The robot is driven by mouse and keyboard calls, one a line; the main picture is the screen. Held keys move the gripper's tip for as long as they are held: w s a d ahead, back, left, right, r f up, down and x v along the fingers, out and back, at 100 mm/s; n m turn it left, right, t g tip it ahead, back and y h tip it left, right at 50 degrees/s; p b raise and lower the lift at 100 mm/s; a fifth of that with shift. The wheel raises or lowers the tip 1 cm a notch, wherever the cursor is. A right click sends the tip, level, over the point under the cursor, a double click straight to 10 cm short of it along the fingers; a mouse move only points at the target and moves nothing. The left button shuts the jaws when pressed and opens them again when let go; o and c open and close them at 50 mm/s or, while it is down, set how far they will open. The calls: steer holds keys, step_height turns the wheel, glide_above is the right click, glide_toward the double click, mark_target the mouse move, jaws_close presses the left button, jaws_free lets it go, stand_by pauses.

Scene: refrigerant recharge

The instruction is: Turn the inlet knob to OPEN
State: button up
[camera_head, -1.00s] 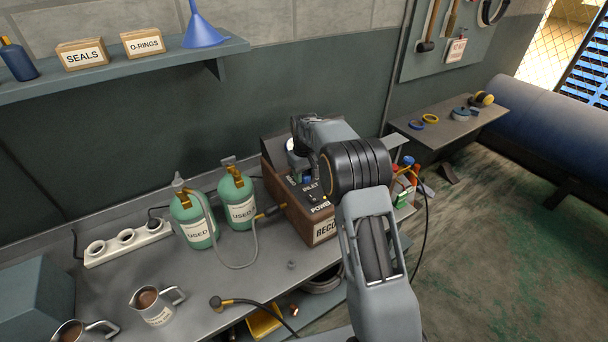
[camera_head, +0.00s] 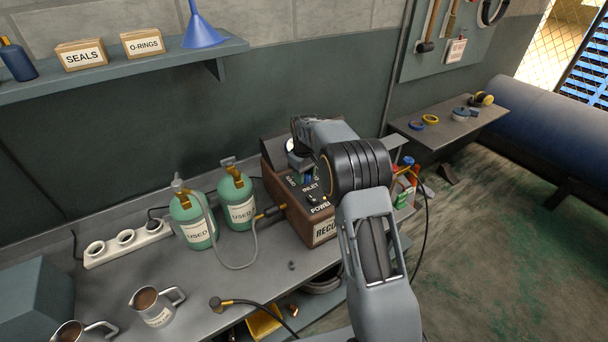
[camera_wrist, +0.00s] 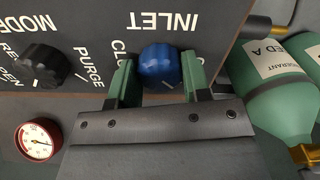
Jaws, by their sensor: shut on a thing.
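The blue inlet knob (camera_wrist: 160,64) sits on the recovery machine's dark panel (camera_wrist: 95,30) under the upside-down word INLET in the wrist view. My gripper (camera_wrist: 158,78) has its two green fingers on either side of the knob and is shut on it. Part of a CLOSED label shows to the left of the knob; the lettering on its right is mostly covered by a finger. In the head view my gripper (camera_head: 303,163) is over the top of the brown machine (camera_head: 318,229), and the knob there is largely hidden.
A black mode knob (camera_wrist: 40,67) with PURGE beside it is left of my gripper in the wrist view, with a red-rimmed gauge (camera_wrist: 38,139) below. Green USED cylinders (camera_head: 238,204) with a hose stand left of the machine. Metal jugs (camera_head: 156,305) stand on the bench.

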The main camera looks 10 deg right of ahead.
steer(key=o, duration=0.9)
steer(key=shift+r, duration=0.1)
step_height(320, 180, up, 14)
steer(key=shift+f+b, duration=0.15)
steer(key=shift+b, duration=0.25)
steer(key=m, duration=0.2)
glide_above(305, 176)
step_height(305, 176, down, 4)
steer(key=shift+f, duration=0.25)
steer(key=shift+s+a+r+m+t, duration=0.1)
steer(key=shift+s+r+m+t, duration=0.45)
steer(key=shift+s, duration=4.5)
steer(key=shift+s+d+r+m+t, duration=0.15)
steer(key=shift+s+m+t, duration=0.7)
steer(key=shift+s, duration=4.25)
steer(key=shift+s+a+r+m+t, duration=0.15)
steer(key=shift+s+r+m+t, duration=0.4)
steer(key=shift+s, duration=4.5)
